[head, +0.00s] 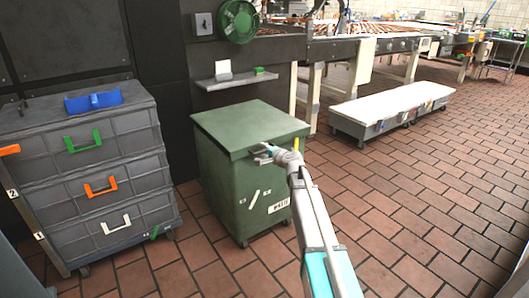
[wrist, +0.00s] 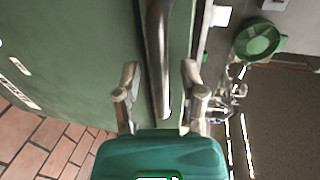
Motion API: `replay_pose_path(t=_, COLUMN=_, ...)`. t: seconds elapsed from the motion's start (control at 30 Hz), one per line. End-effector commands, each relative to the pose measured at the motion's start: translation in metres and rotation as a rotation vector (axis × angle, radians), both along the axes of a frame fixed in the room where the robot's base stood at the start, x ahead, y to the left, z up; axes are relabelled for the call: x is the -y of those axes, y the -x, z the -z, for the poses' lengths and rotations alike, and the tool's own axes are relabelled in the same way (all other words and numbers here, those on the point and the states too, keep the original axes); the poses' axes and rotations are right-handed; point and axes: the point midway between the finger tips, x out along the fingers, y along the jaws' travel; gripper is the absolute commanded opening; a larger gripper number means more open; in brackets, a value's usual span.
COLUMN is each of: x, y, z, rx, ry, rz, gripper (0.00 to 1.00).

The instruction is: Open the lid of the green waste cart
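The green waste cart (head: 240,190) stands upright on the brick floor, with its lid (head: 250,123) lying flat and shut on top. My gripper (head: 264,154) is at the front of the cart, close under the lid's front edge. In the wrist view my gripper (wrist: 160,88) is open, its two fingers apart. A dark bar-like edge or handle (wrist: 157,60) on the cart runs between the fingers, with gaps on both sides. The cart's green body (wrist: 90,50) fills the left of that view. Whether a fingertip touches the cart, I cannot tell.
A grey drawer unit (head: 90,170) with coloured handles stands left of the cart. A wall shelf (head: 235,80) and a green round fixture (head: 238,21) are behind it. A low white-topped trolley (head: 390,110) stands at the right. The brick floor (head: 420,210) at front right is clear.

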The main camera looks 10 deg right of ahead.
Motion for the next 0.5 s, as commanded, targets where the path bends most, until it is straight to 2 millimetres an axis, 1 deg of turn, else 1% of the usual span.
replay_pose_path(t=0.03, x=0.0001, y=0.0000, z=0.0000, rx=0.000, ry=0.000, rz=0.000, gripper=0.41)
replay_pose_path(t=0.17, x=0.0002, y=0.0001, z=0.0000, rx=0.000, ry=0.000, rz=0.000, gripper=0.17)
replay_pose_path(t=0.2, x=0.0002, y=0.0001, z=0.0000, rx=0.000, ry=0.000, rz=0.000, gripper=0.09)
replay_pose_path(t=0.27, x=0.0002, y=0.0001, z=0.0000, rx=0.000, ry=0.000, rz=0.000, gripper=0.00)
replay_pose_path(t=0.5, x=0.0002, y=0.0000, z=0.0001, rx=0.000, ry=0.000, rz=0.000, gripper=0.00)
